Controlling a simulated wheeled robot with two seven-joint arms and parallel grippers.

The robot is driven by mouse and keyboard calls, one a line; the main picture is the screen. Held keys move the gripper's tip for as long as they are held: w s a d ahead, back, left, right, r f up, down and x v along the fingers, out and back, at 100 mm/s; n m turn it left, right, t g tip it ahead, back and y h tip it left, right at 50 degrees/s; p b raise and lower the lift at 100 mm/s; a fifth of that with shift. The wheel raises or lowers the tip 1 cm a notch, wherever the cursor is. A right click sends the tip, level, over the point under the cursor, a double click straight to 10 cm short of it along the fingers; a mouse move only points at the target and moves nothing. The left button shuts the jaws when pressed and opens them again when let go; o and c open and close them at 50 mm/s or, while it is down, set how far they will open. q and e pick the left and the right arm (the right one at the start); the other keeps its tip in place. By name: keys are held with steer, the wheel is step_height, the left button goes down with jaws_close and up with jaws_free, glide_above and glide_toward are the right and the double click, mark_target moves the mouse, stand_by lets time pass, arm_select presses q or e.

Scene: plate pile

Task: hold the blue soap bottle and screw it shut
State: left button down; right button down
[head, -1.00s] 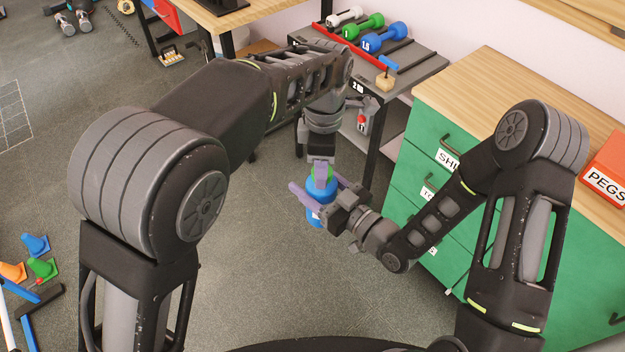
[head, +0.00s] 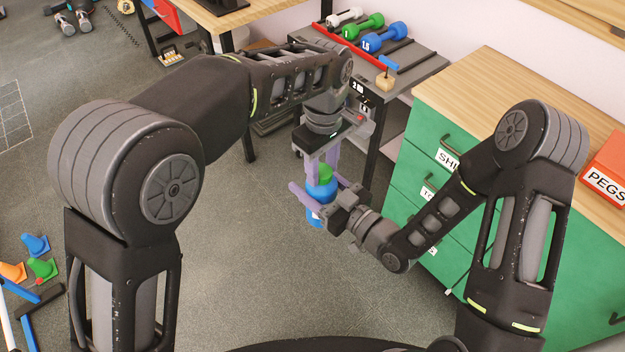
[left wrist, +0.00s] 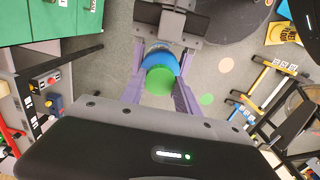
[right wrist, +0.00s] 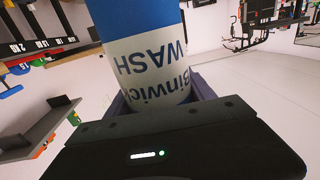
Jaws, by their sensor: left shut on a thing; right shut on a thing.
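The blue soap bottle (head: 321,191) is upright in mid-air, with its green cap (head: 325,174) on top. My right gripper (head: 319,194) is shut around the bottle's body from the right. The right wrist view shows the bottle (right wrist: 150,65) with a white label, upside down in the picture, between the fingers. My left gripper (head: 322,170) comes from above, its purple fingers either side of the cap and shut on it. The left wrist view looks down on the cap (left wrist: 160,80) and the bottle's blue shoulder (left wrist: 161,57). The thread under the cap is hidden.
Behind the grippers is a rack (head: 420,62) with several dumbbells and a small wooden block (head: 385,82). A green drawer cabinet (head: 432,152) stands at right. Small cones (head: 40,268) lie on the floor at left. The floor below the bottle is clear.

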arm_select(q)
steer(key=m, duration=1.4)
steer(key=shift+w, duration=0.1)
steer(key=m, duration=1.1)
steer(key=shift+m, duration=0.4)
steer(key=c, duration=0.9)
jaws_free()
